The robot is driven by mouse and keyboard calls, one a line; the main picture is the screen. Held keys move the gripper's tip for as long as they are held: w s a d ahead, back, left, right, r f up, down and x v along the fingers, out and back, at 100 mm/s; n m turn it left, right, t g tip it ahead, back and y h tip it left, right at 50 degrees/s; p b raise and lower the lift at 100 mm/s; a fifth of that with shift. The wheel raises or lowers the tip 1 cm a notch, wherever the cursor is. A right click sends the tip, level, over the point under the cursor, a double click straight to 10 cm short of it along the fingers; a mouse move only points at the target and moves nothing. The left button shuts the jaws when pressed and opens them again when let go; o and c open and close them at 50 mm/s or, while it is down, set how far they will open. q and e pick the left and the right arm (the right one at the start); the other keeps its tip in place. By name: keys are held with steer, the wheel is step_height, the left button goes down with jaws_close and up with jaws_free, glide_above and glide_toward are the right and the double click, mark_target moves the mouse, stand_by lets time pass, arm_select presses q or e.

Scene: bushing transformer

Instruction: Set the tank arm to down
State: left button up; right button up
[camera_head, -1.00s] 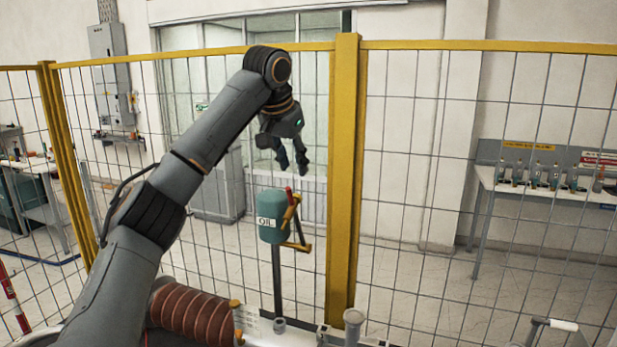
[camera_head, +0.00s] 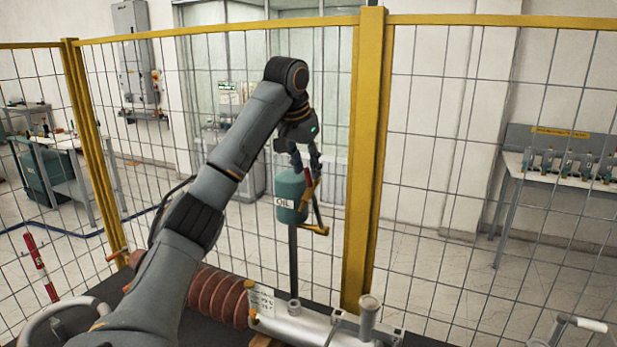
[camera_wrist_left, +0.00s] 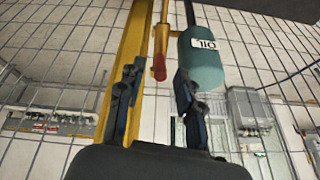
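The green oil tank (camera_head: 289,194) stands on a dark post in front of the fence; it also shows in the left wrist view (camera_wrist_left: 205,62). Its tank arm, yellow with a red handle (camera_head: 309,180), points up beside the tank's right side. My left gripper (camera_head: 309,164) is just above the tank, at the upper end of the handle. In the left wrist view my left gripper (camera_wrist_left: 157,98) is open, and the red handle tip (camera_wrist_left: 159,70) lies between its two fingers with gaps on both sides. My right gripper is out of view.
A yellow fence post (camera_head: 367,160) and wire mesh stand close to the right of the tank. Below are a ribbed brown bushing (camera_head: 218,297) and a pale cylinder assembly (camera_head: 310,325). A bench with bottles (camera_head: 570,165) stands behind the mesh.

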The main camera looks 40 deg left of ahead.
arm_select(q)
steer(key=shift+p+x, duration=0.4)
steer(key=shift+x, duration=1.1)
jaws_close()
